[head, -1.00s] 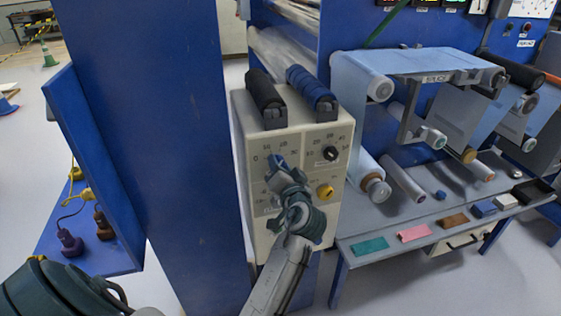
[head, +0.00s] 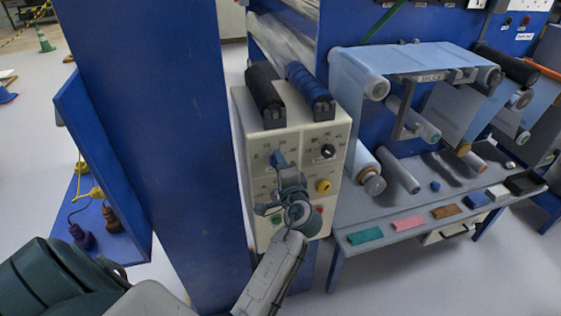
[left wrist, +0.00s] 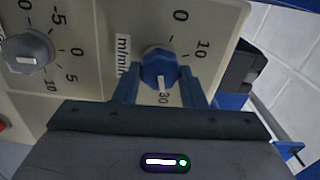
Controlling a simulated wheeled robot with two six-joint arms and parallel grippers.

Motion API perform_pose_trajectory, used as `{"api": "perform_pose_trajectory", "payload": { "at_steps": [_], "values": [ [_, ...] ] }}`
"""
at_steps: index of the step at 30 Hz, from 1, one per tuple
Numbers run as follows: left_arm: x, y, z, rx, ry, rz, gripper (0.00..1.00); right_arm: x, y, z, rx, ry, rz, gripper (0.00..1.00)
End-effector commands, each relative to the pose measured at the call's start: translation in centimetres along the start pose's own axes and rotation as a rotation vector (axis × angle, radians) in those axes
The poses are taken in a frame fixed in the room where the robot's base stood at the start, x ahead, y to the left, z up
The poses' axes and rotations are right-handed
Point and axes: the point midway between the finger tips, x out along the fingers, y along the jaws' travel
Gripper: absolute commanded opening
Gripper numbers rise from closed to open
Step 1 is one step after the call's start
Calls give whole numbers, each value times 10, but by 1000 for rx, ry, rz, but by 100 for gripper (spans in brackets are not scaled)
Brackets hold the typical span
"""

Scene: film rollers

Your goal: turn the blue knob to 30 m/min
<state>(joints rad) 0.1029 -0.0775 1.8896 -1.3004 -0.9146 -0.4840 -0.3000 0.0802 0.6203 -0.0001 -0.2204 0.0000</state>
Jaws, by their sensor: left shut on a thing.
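The blue knob (left wrist: 159,68) sits on the cream control panel (left wrist: 90,75), beside an "m/min" label, in the left wrist view. Its white pointer mark points at the 30 on the dial; 0 and 10 also show. My left gripper (left wrist: 160,74) is shut on the knob, one finger on each side. In the head view my left gripper (head: 280,162) reaches the upper left dial of the cream control box (head: 246,130) and largely hides the knob there. My right gripper is not in view.
A grey knob (left wrist: 27,53) with its own scale is beside the blue one. The box also has a black knob (head: 328,151) and a yellow knob (head: 323,186). A blue column (head: 160,120) stands left, and a roller table (head: 385,225) right.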

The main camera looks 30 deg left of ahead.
Motion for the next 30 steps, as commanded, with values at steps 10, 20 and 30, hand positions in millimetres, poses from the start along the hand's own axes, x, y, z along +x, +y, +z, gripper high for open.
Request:
{"api": "perform_pose_trajectory", "payload": {
  "at_steps": [10, 20, 30],
  "values": [
    [1, -3, 0, 40, -1, -8, 14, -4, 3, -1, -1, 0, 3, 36],
    [1, -4, 0, 39, -1, -9, 49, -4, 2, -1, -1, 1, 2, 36],
    [0, -2, 0, 37, 0, -4, 59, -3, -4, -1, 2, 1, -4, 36]
  ]
}}
